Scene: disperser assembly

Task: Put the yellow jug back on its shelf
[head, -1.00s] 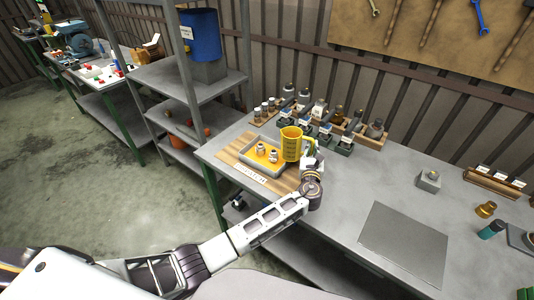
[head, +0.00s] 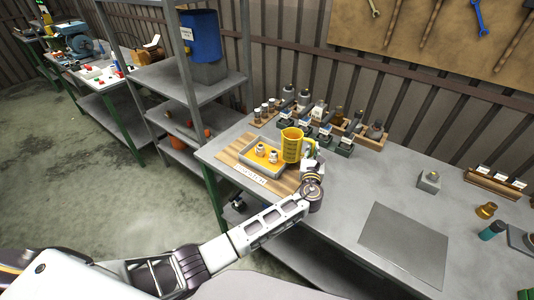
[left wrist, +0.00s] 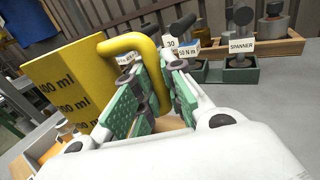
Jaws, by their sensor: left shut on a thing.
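The yellow jug (head: 291,146) is upright at the right end of the wooden board on the workbench. In the left wrist view the jug (left wrist: 62,88) shows dark "ml" markings on its side, and its handle runs between my green finger pads. My left gripper (head: 309,165) is shut on the jug's handle; it also shows in the left wrist view (left wrist: 152,100). Whether the jug's base touches the board cannot be told. A grey shelf unit (head: 205,87) stands left of the bench. My right gripper is not in view.
A tray (head: 245,158) with small white-and-orange parts lies beside the jug on the board (head: 284,185). Several bottles and labelled holders line the back, including one marked SPANNER (left wrist: 238,70). A blue bin (head: 203,38) stands on the shelf unit. A grey mat (head: 405,245) lies at right.

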